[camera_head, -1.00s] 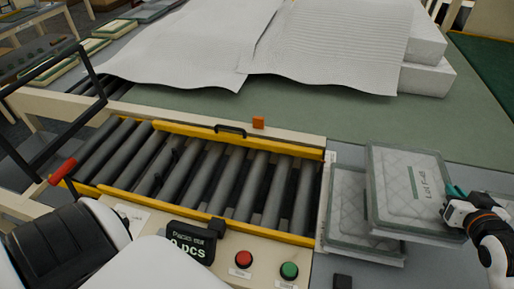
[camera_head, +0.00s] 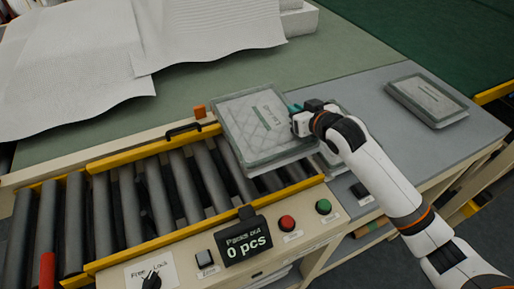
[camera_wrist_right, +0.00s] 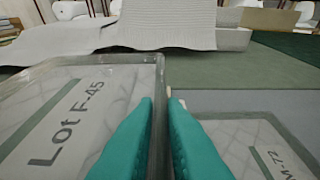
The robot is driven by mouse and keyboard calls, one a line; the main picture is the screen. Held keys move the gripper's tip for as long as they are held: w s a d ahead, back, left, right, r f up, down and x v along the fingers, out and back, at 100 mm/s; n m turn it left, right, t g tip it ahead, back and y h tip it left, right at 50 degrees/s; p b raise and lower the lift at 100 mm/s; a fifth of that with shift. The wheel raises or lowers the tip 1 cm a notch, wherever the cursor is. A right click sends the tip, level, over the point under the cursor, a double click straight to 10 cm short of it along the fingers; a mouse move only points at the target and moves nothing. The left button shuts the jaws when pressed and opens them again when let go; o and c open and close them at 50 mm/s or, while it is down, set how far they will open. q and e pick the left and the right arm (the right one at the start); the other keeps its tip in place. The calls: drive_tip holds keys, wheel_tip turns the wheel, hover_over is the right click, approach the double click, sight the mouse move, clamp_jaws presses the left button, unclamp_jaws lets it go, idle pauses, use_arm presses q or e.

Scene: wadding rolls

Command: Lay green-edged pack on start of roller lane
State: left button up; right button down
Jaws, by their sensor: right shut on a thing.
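The green-edged pack (camera_head: 258,128) is a clear, flat quilted pack with a green stripe; its label reads "Lot F-45" in the right wrist view (camera_wrist_right: 60,130). My right gripper (camera_head: 297,113) is shut on its right edge, with teal fingers (camera_wrist_right: 150,140) at the pack's rim. The pack is over the right end of the roller lane (camera_head: 130,205), covering its last rollers and part of the far yellow rail. I cannot tell whether it touches the rollers. My left gripper is out of view.
Another pack (camera_head: 330,153) is partly hidden behind my right arm. A further pack (camera_head: 428,98) lies on the grey table at right. A counter display (camera_head: 246,240) reading "0 pcs", a red button (camera_head: 287,222) and a green button (camera_head: 323,206) stand in front. White wadding sheets lie behind.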

drive_tip(key=f, duration=0.5)
drive_tip(key=shift+w+d+f+p, duration=0.1)
drive_tip(key=shift+d+f+p, duration=0.1)
drive_tip(key=shift+d+p, duration=0.15)
drive_tip(key=f, duration=0.3)
drive_tip(key=shift+a+f+p, duration=0.2)
drive_tip(key=shift+f+p, duration=0.05)
drive_tip(key=shift+p, duration=0.05)
drive_tip(key=shift+f, duration=0.1)
drive_tip(key=shift+f, duration=0.55)
drive_tip(key=c, duration=1.5)
unclamp_jaws()
drive_tip(key=shift+r, duration=0.1)
